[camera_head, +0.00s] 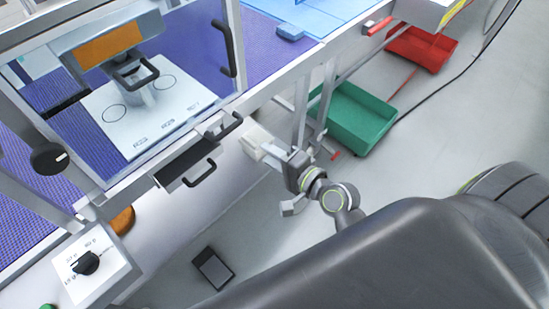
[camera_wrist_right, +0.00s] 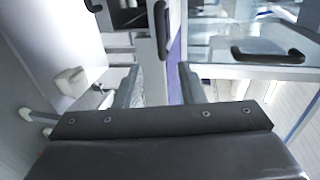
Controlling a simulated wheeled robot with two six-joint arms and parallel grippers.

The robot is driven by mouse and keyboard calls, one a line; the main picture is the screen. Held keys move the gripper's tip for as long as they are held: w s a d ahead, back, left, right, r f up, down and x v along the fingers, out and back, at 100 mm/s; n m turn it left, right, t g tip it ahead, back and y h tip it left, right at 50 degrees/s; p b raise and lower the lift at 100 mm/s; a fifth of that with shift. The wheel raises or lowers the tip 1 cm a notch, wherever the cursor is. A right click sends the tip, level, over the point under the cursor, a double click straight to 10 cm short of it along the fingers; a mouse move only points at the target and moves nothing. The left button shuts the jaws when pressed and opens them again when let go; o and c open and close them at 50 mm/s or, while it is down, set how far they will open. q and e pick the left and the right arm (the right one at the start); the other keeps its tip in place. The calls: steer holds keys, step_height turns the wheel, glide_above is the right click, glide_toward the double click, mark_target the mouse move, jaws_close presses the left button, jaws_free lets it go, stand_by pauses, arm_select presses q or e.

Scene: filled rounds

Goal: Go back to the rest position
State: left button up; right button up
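My right gripper (camera_head: 268,150) is in front of the bench, beside the front edge of a glass-doored cabinet. In the right wrist view its two fingers (camera_wrist_right: 158,72) stand well apart with nothing between them. It is open and appears to touch nothing. Black handles of the cabinet show beyond the fingers in that view. My left gripper is not in the head view.
The cabinet has black handles (camera_head: 198,172) and a dial box (camera_head: 92,265) at its front. A dark flat object (camera_head: 213,268) is on the pale floor. A cable runs at right.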

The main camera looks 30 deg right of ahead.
steer(key=shift+s+d+r, duration=0.1)
steer(key=shift+s, duration=0.25)
stand_by(0.3)
steer(key=s+d+f+n+g+h, duration=0.1)
steer(key=s+d+f+n+g, duration=0.15)
steer(key=f, duration=0.85)
steer(key=s+d+f+n+g+h, duration=0.1)
steer(key=s+d+f+g+h, duration=0.15)
steer(key=f, duration=0.75)
steer(key=s+d+f+n+g+h, duration=0.1)
steer(key=s+f+n+g, duration=0.15)
steer(key=f, duration=0.85)
steer(key=s+d+f+n+g, duration=0.2)
steer(key=s+f, duration=0.3)
steer(key=s, duration=0.4)
steer(key=s+d+f+n+g+h, duration=0.1)
steer(key=s+f+n+g, duration=0.1)
steer(key=s+f, duration=0.4)
steer(key=s+d+f+n+g+h, duration=0.1)
steer(key=s+f, duration=0.4)
steer(key=s, duration=0.6)
steer(key=d+n+g, duration=0.1)
steer(key=n, duration=0.1)
steer(key=shift+s+d+f+n, duration=0.15)
steer(key=shift+s+d+n, duration=0.15)
steer(key=shift+s+d, duration=0.1)
